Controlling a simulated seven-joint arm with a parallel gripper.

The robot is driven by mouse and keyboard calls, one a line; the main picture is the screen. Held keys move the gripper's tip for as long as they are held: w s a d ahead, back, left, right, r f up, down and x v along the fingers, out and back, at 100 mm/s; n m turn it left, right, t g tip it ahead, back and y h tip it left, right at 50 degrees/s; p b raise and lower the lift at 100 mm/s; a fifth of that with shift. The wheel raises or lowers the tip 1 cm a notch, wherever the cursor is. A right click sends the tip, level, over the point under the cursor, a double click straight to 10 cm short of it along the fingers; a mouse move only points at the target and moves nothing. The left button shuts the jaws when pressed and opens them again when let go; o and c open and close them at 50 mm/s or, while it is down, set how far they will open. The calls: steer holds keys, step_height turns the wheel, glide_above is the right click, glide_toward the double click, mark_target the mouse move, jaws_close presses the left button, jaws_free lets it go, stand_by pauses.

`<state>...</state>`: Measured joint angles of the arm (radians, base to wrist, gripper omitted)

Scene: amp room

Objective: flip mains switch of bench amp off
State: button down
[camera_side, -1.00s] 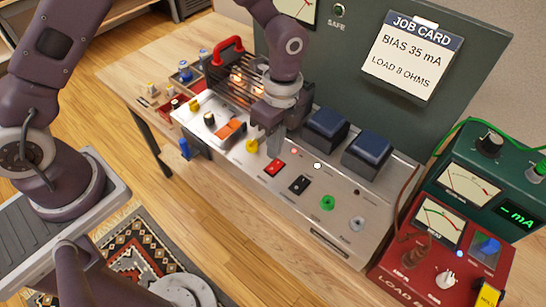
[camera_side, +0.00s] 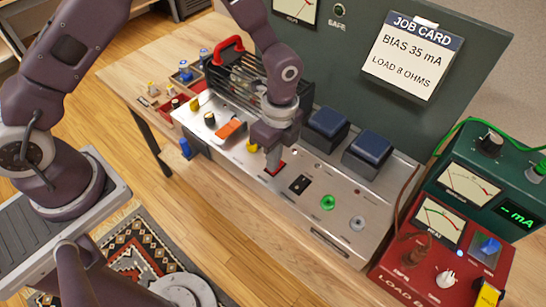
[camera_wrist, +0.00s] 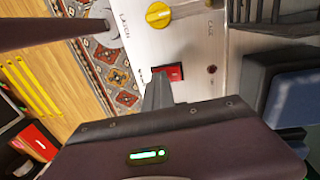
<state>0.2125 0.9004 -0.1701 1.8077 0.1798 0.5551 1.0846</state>
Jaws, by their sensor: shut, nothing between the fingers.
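The bench amp (camera_side: 318,220) is a long silver chassis on the wooden bench. Its red rocker switch (camera_side: 280,169) is partly hidden behind my fingers in the side view. In the wrist view the red switch (camera_wrist: 172,72) sits in the chassis face beside the fingertips. My gripper (camera_side: 272,169) is shut and empty, pointing down with its tips at the switch. In the wrist view my gripper (camera_wrist: 158,76) appears at or against the switch edge; contact is not clear. The indicator lamp (camera_wrist: 211,69) near the switch looks dark, and the caged tubes (camera_side: 245,78) show no glow.
Two blue-topped transformers (camera_side: 367,152) stand behind. The red load box (camera_side: 440,250) and green meter (camera_side: 487,180) are at right. Open air lies in front of the chassis.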

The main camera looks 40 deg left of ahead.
steer(key=shift+s+f, duration=0.15)
steer(key=shift+f, duration=0.15)
steer(key=shift+w+a+r, duration=0.15)
steer(key=shift+w+r, duration=0.05)
steer(key=shift+w, duration=0.75)
steer(key=shift+w+r, duration=0.1)
steer(key=shift+r, duration=0.05)
step_height(320, 180, up, 14)
steer(key=shift+w, duration=0.2)
steer(key=shift+s, duration=0.2)
